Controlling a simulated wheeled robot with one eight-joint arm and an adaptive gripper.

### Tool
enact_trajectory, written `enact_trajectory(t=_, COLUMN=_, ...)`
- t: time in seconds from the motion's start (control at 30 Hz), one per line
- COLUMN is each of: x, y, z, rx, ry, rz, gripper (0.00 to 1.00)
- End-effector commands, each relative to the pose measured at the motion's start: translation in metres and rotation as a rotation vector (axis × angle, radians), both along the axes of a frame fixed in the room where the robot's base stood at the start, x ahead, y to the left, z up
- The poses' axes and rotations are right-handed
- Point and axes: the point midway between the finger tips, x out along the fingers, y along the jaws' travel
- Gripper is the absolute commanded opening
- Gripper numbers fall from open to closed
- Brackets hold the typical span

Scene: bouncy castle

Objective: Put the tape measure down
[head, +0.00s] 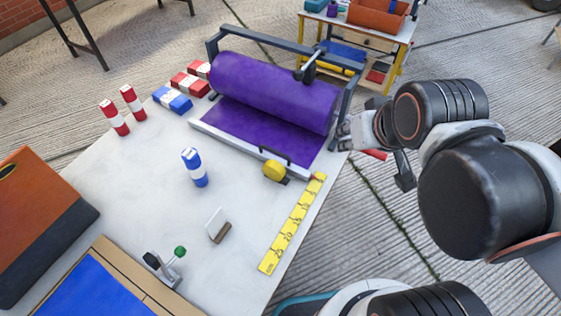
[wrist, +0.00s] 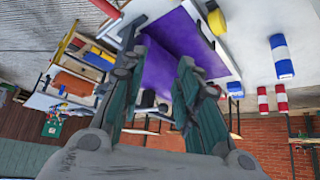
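The tape measure (head: 274,171) is a yellow rounded case with a dark base. It rests on the white table at the front edge of the purple roll stand, near the table's right side. My gripper (wrist: 172,30) is open in the wrist view, its two dark green fingers apart with nothing held between them. In the head view my gripper is partly hidden by my arm, to the right of the stand and apart from the tape measure.
The purple roll stand (head: 270,92) fills the table's back. A yellow ruler strip (head: 293,222) lies along the right edge. The table (head: 140,175) has clear middle space.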

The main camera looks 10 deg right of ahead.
Motion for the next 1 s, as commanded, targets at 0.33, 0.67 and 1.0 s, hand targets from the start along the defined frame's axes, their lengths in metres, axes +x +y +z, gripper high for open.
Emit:
enact_trajectory(t=0.33, x=0.015, y=0.007, z=0.004, rx=-0.033, ry=0.044, rz=0.066, gripper=0.30)
enact_trajectory(t=0.67, x=0.040, y=0.020, z=0.005, rx=-0.088, ry=0.123, rz=0.188, gripper=0.30)
enact_trajectory(t=1.0, x=0.092, y=0.050, z=-0.012, rx=-0.185, ry=0.274, rz=0.443, gripper=0.30)
